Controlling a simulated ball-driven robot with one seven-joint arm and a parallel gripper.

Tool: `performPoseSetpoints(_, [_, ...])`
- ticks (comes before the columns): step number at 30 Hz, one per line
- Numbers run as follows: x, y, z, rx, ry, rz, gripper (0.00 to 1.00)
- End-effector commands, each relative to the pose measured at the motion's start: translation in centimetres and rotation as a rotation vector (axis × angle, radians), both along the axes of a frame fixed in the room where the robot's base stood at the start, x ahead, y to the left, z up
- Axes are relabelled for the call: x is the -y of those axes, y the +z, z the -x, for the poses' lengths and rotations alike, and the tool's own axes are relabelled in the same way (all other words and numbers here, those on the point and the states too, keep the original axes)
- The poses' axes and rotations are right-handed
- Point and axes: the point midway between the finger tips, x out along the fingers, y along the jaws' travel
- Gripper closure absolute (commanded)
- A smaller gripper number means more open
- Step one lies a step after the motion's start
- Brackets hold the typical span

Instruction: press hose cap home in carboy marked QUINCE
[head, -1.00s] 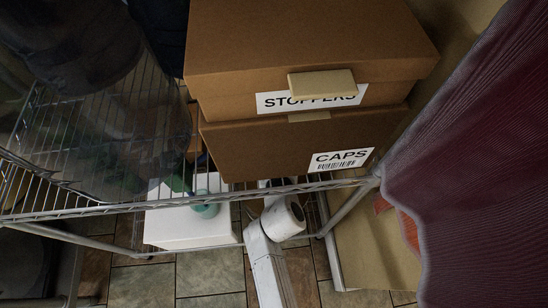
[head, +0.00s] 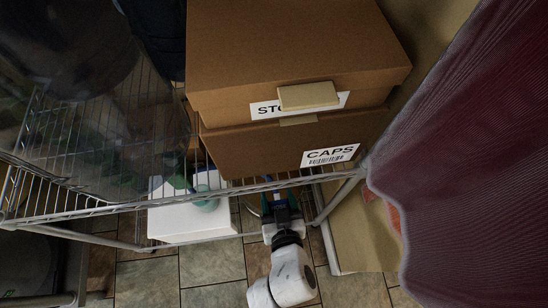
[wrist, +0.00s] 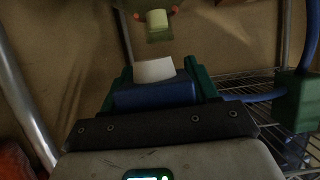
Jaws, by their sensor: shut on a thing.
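My gripper (head: 282,203) is low under the front of the wire shelf, below the CAPS box. In the wrist view its green fingers (wrist: 160,88) are shut on a blue piece with a pale white end, which I take for the hose cap (wrist: 155,70). A blue hose (wrist: 252,97) shows at right beside a green block. Ahead of the white end is a pale yellow-green plug-like thing (wrist: 157,20) between two orange-red spots, apart from it. A large dark see-through vessel (head: 80,130) stands on the shelf at left. I can read no QUINCE mark.
Two brown boxes, STOPPERS (head: 290,50) and CAPS (head: 250,150), are stacked on the wire shelf (head: 110,211). A white box (head: 190,223) with a teal thing sits lower down. A dark red curtain (head: 470,150) hangs at right. Tiled floor lies clear below.

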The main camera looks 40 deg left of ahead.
Motion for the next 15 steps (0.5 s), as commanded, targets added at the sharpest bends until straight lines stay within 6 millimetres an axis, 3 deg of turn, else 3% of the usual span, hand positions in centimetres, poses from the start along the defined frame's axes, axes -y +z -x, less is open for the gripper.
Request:
performPoseSetpoints(6, [1.7,0.0,1.4,0.000,0.000,0.000,0.76])
performPoseSetpoints(15, [1.4,-0.1,1.2,0.001,0.000,-0.002,0.76])
